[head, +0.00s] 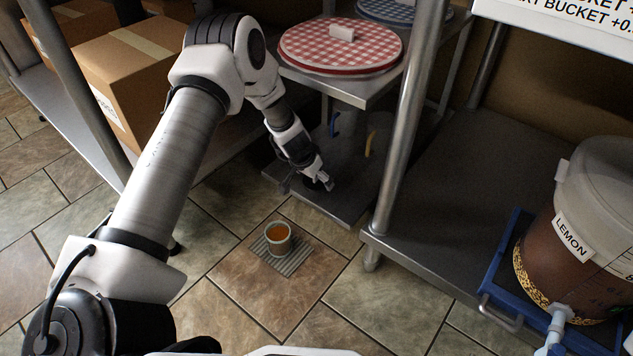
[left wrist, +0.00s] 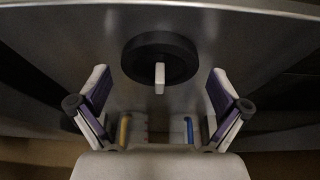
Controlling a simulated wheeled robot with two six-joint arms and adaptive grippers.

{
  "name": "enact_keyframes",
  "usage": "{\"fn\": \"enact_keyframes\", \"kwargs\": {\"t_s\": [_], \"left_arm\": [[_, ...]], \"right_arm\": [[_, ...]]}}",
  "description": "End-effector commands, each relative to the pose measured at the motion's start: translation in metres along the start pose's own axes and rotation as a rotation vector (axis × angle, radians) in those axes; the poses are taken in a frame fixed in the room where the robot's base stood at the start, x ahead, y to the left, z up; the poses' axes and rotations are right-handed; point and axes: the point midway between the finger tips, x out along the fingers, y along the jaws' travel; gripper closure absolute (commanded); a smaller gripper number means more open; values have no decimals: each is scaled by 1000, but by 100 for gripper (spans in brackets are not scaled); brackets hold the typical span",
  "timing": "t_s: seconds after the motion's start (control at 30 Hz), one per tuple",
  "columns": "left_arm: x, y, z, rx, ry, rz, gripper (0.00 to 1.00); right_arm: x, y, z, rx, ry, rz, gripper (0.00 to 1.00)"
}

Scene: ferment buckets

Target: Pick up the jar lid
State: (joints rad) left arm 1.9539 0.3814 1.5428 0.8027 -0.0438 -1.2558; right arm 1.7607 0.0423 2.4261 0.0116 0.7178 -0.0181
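A dark round lid (left wrist: 135,58) with a pale upright tab lies flat on a grey metal surface in the left wrist view; I take it to be the jar lid. My left gripper (left wrist: 160,105) is open, its two fingers spread wide with nothing between them, and the lid lies ahead of the fingertips. In the head view my left gripper (head: 319,181) points down just over the low metal shelf (head: 345,203) and mostly hides the lid. My right gripper is in neither view.
A red checked lid (head: 320,52) rests on the shelf above. Blue (head: 334,125) and yellow (head: 370,144) handles are behind my gripper. A metal post (head: 408,120) stands to the right.

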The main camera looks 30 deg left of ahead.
Motion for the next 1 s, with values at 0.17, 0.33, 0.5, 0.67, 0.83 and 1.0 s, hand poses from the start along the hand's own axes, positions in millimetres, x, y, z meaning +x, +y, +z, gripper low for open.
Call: {"fn": "enact_keyframes", "kwargs": {"t_s": [0.17, 0.33, 0.5, 0.67, 0.83, 1.0], "left_arm": [[0, 0, 0, 0, -1, 0, 41], [0, 0, 1, 0, -2, 0, 47], [1, 0, 2, 0, -3, 0, 49], [2, 0, 3, 0, -4, 0, 49], [0, 1, 2, 0, -6, 1, 50], [-9, 2, -2, 1, -6, 1, 77]], "right_arm": [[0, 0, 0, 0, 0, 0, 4], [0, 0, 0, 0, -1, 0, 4], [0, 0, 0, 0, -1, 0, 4], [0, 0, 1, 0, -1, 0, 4], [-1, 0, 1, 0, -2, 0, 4], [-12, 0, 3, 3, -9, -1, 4]]}}
